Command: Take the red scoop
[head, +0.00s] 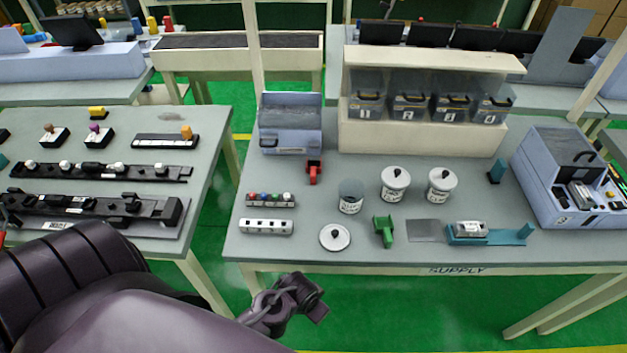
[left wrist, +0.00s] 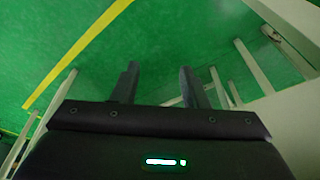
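The red scoop (head: 314,171) lies on the supply table, in front of the blue-grey bin and left of the open canister. My left gripper (head: 312,302) is in front of the table's front edge, over the green floor and well apart from the scoop. In the left wrist view its two fingers (left wrist: 157,82) are spread with nothing between them; that view shows floor and table legs, not the scoop. My right gripper is not in view.
A green scoop (head: 384,230), a white lid (head: 335,237), an open canister (head: 351,197) and two lidded canisters (head: 395,184) stand on the supply table (head: 290,255). A tray of coloured knobs (head: 270,200) is left of them. The blue-grey bin (head: 291,142) stands behind the red scoop.

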